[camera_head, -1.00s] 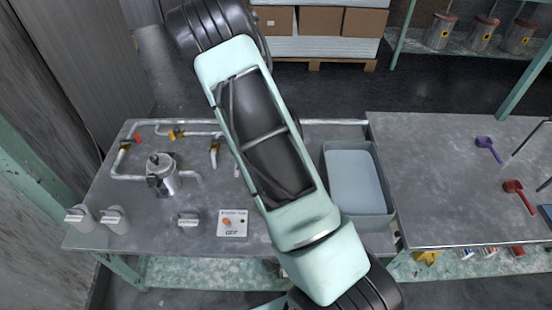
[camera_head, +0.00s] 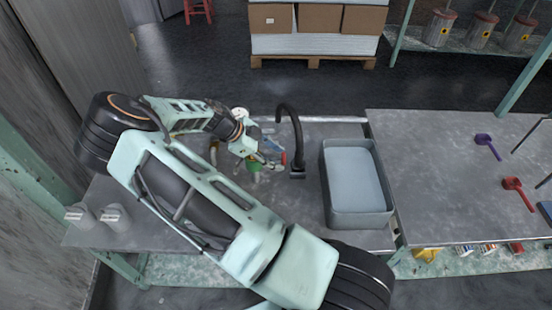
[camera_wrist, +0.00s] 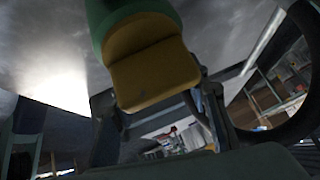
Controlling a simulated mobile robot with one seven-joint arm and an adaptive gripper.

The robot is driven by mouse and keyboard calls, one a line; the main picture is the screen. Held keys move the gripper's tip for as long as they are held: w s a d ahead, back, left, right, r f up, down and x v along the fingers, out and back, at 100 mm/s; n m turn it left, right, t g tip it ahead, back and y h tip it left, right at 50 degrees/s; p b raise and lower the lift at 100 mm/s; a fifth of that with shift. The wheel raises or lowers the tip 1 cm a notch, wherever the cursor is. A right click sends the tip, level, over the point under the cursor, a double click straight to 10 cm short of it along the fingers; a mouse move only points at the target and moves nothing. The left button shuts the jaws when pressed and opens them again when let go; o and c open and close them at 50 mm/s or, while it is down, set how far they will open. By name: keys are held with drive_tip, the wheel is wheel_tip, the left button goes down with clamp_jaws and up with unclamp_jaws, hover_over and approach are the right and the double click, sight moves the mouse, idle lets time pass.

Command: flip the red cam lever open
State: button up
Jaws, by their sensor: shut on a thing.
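A small red part (camera_head: 284,158), which looks like the red cam lever, shows at the tips of my gripper (camera_head: 275,164), beside the black gooseneck pipe. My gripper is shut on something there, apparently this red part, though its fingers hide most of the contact. A green piece (camera_head: 254,166) sits just left of the fingers. In the wrist view a green and brass-coloured fitting (camera_wrist: 150,65) fills the upper middle, close to the dark fingers. The lever's angle cannot be made out.
A black gooseneck pipe (camera_head: 297,135) stands right by my gripper. A grey basin (camera_head: 358,213) is to its right. Grey cylinders (camera_head: 115,217) stand at the left bench edge. Purple (camera_head: 487,145) and red scoops (camera_head: 519,190) lie on the right bench.

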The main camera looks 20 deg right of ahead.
drive_tip(key=shift+w+r, duration=0.1)
drive_tip(key=shift+w, duration=0.05)
idle(0.3)
drive_tip(key=o, duration=1.2)
drive_tip(key=shift+c, duration=0.2)
drive_tip(key=v, duration=1.2)
drive_tip(key=shift+a, duration=0.1)
